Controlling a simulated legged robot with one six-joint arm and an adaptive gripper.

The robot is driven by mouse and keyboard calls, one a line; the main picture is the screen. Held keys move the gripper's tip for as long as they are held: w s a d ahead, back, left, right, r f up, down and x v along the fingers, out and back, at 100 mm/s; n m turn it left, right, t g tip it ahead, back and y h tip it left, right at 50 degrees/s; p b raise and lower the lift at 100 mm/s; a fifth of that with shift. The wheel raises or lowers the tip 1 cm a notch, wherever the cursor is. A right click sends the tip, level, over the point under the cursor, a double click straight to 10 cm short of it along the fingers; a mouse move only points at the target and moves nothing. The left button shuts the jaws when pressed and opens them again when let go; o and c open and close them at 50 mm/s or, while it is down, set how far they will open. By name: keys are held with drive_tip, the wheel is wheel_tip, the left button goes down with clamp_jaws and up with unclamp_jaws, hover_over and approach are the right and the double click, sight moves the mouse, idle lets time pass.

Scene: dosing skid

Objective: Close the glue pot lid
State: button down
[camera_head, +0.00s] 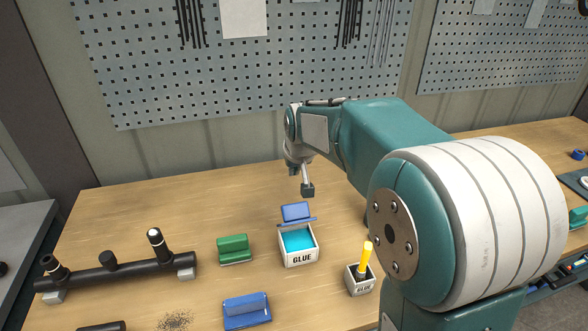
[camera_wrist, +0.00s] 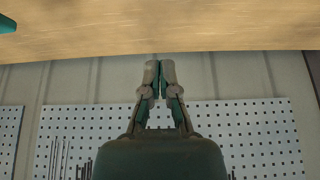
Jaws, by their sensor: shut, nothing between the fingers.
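The white glue pot (camera_head: 298,258) stands on the bench, marked GLUE, with bright blue glue showing inside. Its blue lid (camera_head: 296,212) stands raised at the pot's far edge, so the top is open. My gripper (camera_head: 307,190) is above and just behind the lid in the head view, pointing down. It looks apart from the lid, though the exact gap is hard to judge. In the wrist view my gripper (camera_wrist: 160,75) has its two fingertips together with nothing between them. The pot and lid do not show in the wrist view.
A small glue holder (camera_head: 361,284) with a yellow-handled tool stands at the pot's right front. A green block (camera_head: 234,248) is to the left, a blue block (camera_head: 246,310) in front. A black pipe assembly (camera_head: 115,270) lies at left. A pegboard (camera_head: 240,60) rises behind.

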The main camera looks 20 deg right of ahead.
sight(294, 214)
drive_tip(key=f, duration=0.7)
drive_tip(key=shift+s+f, duration=0.2)
drive_tip(key=shift+f, duration=0.2)
